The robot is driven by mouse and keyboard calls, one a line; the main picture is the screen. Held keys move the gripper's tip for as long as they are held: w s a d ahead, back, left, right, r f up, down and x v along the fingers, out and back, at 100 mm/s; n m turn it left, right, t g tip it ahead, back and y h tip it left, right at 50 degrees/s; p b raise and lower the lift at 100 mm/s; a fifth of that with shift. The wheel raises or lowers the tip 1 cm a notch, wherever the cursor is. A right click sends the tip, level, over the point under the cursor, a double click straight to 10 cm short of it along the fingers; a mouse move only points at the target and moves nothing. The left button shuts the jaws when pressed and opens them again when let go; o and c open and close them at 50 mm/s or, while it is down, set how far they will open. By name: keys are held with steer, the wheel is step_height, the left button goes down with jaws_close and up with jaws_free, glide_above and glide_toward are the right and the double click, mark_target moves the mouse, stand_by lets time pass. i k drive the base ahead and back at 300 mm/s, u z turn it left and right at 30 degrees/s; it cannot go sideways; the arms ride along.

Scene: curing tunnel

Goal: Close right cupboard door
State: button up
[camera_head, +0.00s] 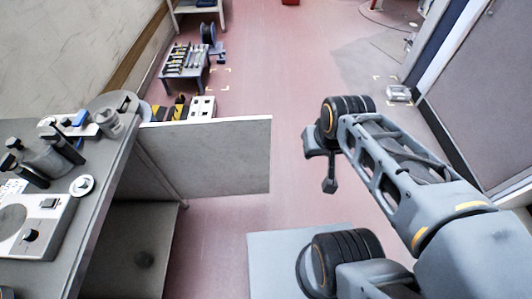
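The cupboard door (222,158) is a flat pale grey panel. It stands wide open, sticking out to the right from the far end of the grey cupboard (105,190). The cupboard's lower space is open towards the aisle, with a dark round spot on a surface inside. My gripper (322,168) is to the right of the door's free edge, with a strip of floor seen between them in the picture. No contact with the door shows. My arm partly hides the gripper, and its finger opening cannot be made out. Nothing is seen held.
Beyond the door are yellow-black items and a small rack table (186,66). A grey door panel (480,90) stands at right. The pink floor (275,60) ahead is mostly clear.

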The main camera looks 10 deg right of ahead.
mark_target(228, 157)
steer(key=z, duration=0.7)
steer(key=i, duration=3.5)
steer(key=u, duration=5.5)
steer(key=i, duration=0.2)
steer(key=z, duration=0.35)
